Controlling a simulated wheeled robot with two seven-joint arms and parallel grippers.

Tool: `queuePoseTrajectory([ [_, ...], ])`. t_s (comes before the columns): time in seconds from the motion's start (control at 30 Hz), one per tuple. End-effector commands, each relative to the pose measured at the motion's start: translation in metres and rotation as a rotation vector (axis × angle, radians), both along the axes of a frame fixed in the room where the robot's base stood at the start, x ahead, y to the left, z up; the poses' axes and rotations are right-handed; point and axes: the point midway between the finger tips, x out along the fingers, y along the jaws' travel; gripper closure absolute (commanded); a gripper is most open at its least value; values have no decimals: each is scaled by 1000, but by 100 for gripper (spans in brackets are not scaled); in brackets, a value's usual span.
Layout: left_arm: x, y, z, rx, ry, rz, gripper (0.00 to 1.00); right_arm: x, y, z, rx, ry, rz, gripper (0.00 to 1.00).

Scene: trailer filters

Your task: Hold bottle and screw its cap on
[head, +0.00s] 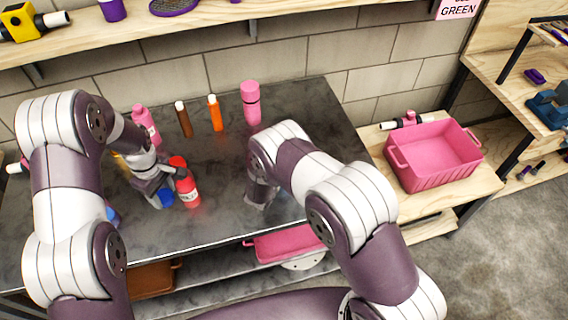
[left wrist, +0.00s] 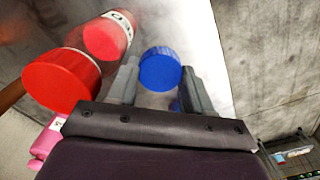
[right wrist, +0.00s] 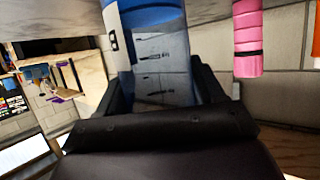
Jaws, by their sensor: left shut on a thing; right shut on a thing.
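A blue cap (left wrist: 160,72) is between the fingers of my left gripper (left wrist: 158,85). In the head view my left gripper (head: 150,188) is low over the table beside a red bottle (head: 187,190), and the blue cap (head: 166,198) shows at its tip. My right gripper (right wrist: 165,95) is shut around the body of a blue bottle (right wrist: 155,40). The bottle's ends run out of the right wrist view or behind the gripper. In the head view my own right arm hides the bottle and the right fingertips. No contact between cap and bottle is visible.
A pink bottle (head: 146,122), a brown bottle (head: 183,119), an orange bottle (head: 215,113) and another pink bottle (head: 251,103) stand along the back of the dark metal table (head: 310,105). A pink crate (head: 410,178) is on the wooden bench at right.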

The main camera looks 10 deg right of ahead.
Motion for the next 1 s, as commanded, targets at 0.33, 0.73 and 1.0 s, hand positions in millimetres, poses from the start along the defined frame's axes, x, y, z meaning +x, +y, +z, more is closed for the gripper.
queuePoseTrajectory([
  [0.33,0,0,-2,0,0,0,78,0,0,6,0,-1,0,76],
  [0.73,0,0,-9,0,0,0,78,-4,-2,44,-1,1,0,76],
  [1.0,0,0,-13,0,0,0,78,-34,-17,63,-1,-1,-1,76],
])
